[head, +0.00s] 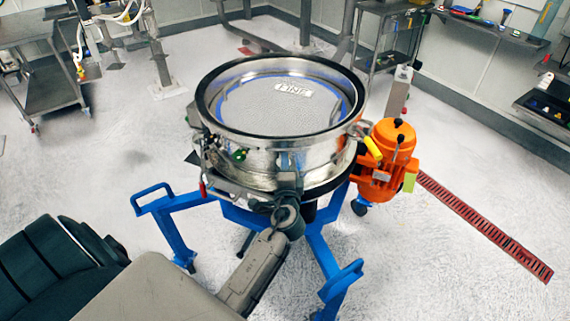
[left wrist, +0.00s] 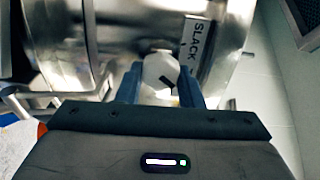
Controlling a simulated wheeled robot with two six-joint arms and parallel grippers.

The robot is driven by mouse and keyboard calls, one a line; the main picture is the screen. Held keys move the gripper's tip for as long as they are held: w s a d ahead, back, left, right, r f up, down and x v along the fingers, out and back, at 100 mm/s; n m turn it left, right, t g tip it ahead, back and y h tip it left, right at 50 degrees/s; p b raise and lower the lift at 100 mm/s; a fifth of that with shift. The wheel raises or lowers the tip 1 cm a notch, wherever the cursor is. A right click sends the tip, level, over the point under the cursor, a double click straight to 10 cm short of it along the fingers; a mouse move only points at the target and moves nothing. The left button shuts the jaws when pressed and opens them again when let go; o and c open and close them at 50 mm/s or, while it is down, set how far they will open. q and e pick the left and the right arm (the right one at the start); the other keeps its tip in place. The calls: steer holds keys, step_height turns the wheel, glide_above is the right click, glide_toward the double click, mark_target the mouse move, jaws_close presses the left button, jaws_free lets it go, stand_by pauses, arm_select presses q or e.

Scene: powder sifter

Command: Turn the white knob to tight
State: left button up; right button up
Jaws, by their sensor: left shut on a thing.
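The white knob (left wrist: 160,72) sits against the sifter's metal side in the left wrist view, with a black mark on its face. A label reading "SLACK" (left wrist: 195,42) is just right of it. My left gripper (left wrist: 168,86) is shut on the knob, one blue-grey finger on each side. In the head view my left arm reaches up to the front of the round steel sifter (head: 262,165), and the wrist hides the knob. No "tight" label shows. My right gripper is not in view.
The sifter stands on a blue frame (head: 180,232) with legs spreading outward. An orange motor (head: 385,165) is fixed at its right. A red floor drain (head: 480,222) runs at the right. Steel shelves (head: 48,82) stand at the back left. The floor at front right is clear.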

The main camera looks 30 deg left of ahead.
arm_select(q)
steer(key=shift+f+m+p, duration=0.1)
steer(key=shift+m+p, duration=0.2)
steer(key=shift+m, duration=0.7)
steer(key=o, duration=1)
steer(key=shift+c, duration=0.2)
steer(key=b+v, duration=0.4)
steer(key=v, duration=0.7)
steer(key=shift+w, duration=0.1)
